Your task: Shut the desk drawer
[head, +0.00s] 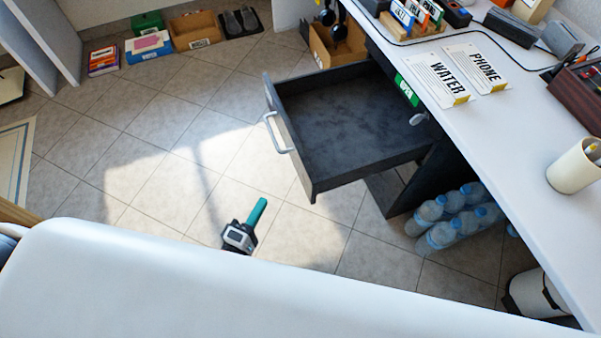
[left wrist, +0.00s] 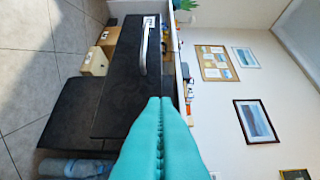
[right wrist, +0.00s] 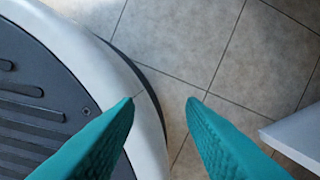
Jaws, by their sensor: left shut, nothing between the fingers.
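The dark desk drawer (head: 345,120) stands pulled out from under the white desk (head: 470,130) in the head view, and its inside looks empty. Its front panel carries a silver bar handle (head: 276,133). My left gripper (head: 262,203) is shut and empty, apart from the drawer in the head view, below and left of its front. In the left wrist view, the teal fingers point toward the dark drawer front (left wrist: 118,85), with the handle (left wrist: 144,48) just beyond the fingertips. My right gripper (right wrist: 161,99) is open and empty over the tiled floor; it is not in the head view.
Bottle packs (head: 455,215) stand on the floor under the desk. A cardboard box (head: 336,45) is behind the drawer. The desk top holds WATER and PHONE signs (head: 475,68) and a cup (head: 574,167). The floor before the drawer is clear.

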